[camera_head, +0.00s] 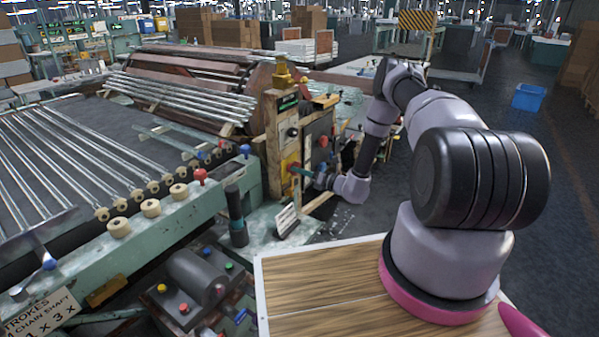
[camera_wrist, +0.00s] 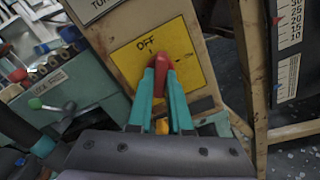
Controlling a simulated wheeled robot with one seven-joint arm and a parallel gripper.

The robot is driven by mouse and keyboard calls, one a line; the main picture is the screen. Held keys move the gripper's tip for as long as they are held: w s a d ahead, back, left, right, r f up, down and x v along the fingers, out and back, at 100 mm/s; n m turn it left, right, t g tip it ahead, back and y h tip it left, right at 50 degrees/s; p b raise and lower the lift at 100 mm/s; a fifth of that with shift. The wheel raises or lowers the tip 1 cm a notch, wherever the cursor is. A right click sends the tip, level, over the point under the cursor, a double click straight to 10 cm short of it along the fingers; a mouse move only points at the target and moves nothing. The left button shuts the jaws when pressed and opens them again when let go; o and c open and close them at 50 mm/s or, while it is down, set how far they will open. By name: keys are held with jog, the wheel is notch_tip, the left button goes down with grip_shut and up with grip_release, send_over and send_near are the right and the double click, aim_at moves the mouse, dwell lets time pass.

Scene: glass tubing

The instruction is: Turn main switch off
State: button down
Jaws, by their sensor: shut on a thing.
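The main switch is a red handle (camera_wrist: 163,62) on a yellow plate (camera_wrist: 198,62) marked OFF at its upper left and ON at its right. My gripper (camera_wrist: 161,74) has its two teal fingers on either side of the red handle and is shut on it. The fingers hide part of the handle, and I cannot tell exactly which mark it points to. In the head view my gripper (camera_head: 298,170) reaches the worn control box (camera_head: 273,135), at the yellow plate (camera_head: 290,158). The handle itself is hidden or too small there.
A green machine bed with glass tubes (camera_head: 60,150) fills the left. A red-knobbed lever (camera_head: 201,176) and a dark handle (camera_head: 235,210) stand near the box. A button console (camera_head: 200,280) is at the front. A rusty post (camera_wrist: 252,70) rises right of the plate. Open floor lies at right.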

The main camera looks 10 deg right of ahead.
jog(key=n, duration=0.6)
jog(key=shift+s+f, duration=0.1)
jog(key=shift+n, duration=0.3)
dwell(0.3)
jog(key=c, duration=0.8)
grip_release()
jog(key=shift+c, duration=0.2)
jog(key=v, duration=1.1)
